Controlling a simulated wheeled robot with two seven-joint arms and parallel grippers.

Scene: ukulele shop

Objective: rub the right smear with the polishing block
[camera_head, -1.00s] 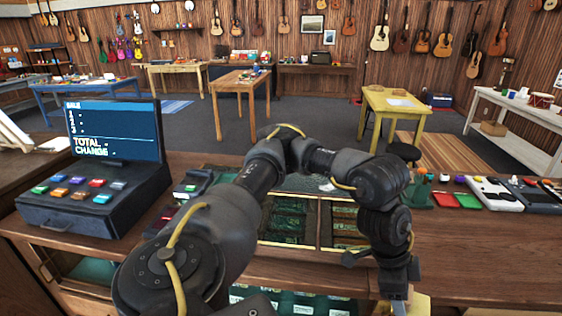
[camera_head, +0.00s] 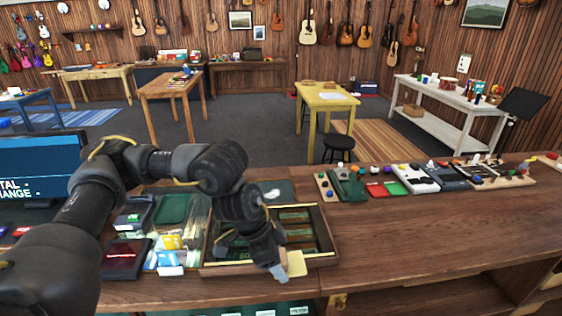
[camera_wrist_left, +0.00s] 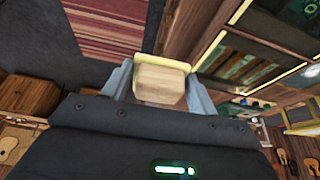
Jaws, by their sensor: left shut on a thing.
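My left gripper (camera_head: 285,272) is shut on the polishing block, a pale wooden block (camera_wrist_left: 160,83) with a yellow pad that shows in the left wrist view. In the head view the block (camera_head: 296,263) is a small pale yellow piece at the fingertips, by the front edge of the wood-framed case (camera_head: 327,240) in the counter. I cannot tell whether it touches anything. I cannot make out the right smear; my left arm covers part of the case. A small whitish patch (camera_head: 272,194) shows behind the forearm; I cannot tell what it is. My right gripper is out of view.
The wooden counter (camera_head: 420,225) is bare to the right of the case. Along its back edge lie several boards and small coloured items (camera_head: 420,178). Cards and a dark red-topped box (camera_head: 125,258) lie left of the case. A register screen (camera_head: 40,165) stands far left.

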